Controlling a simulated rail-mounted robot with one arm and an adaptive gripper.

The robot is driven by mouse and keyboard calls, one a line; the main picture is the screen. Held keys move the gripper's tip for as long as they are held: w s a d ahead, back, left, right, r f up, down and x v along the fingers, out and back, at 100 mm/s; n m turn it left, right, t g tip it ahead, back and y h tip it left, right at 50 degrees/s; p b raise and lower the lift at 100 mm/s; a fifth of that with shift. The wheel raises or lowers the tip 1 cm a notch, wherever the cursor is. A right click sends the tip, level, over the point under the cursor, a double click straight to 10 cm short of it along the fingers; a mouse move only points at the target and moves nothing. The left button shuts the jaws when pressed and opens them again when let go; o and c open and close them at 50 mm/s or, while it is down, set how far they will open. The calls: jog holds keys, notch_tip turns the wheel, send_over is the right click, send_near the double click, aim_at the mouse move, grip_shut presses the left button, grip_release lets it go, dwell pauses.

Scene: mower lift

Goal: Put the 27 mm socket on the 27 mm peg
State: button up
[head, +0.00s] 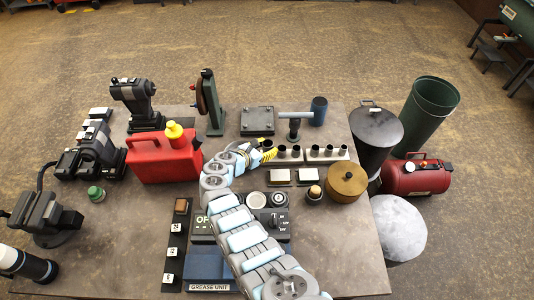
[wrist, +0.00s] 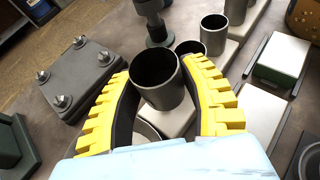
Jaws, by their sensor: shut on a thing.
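My gripper (wrist: 162,92) is shut on a dark grey, open-topped socket (wrist: 158,92), with one yellow finger on each side of it. The socket looks roughly upright. It hides what lies directly under it, so I cannot tell whether it touches the pale rack block (wrist: 180,120) below. No size mark is readable on it. In the head view my gripper (head: 257,152) is at the left end of the socket row. Other sockets (head: 315,151) stand in a line to its right, and nearby ones (wrist: 213,32) show beyond the held socket in the wrist view. No peg is clearly visible.
A grey plate with corner bolts (head: 257,121) and a post with a blue-ended head (head: 319,110) stand behind the row. A red fuel can (head: 160,158) is left of my arm. A brass round container (head: 347,181) and pale-topped blocks (head: 307,175) lie to the right.

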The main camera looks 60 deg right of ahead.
jog(key=shift+w+d+f, duration=0.1)
jog(key=shift+f, duration=0.05)
jog(key=shift+w+f+b, duration=0.1)
jog(key=shift+f+b, duration=0.1)
jog(key=shift+b, duration=0.15)
notch_tip(320, 180, down, 3)
jog(key=shift+f+b, duration=0.1)
jog(key=shift+b, duration=0.9)
jog(key=shift+d, duration=0.1)
jog(key=o, duration=1.2)
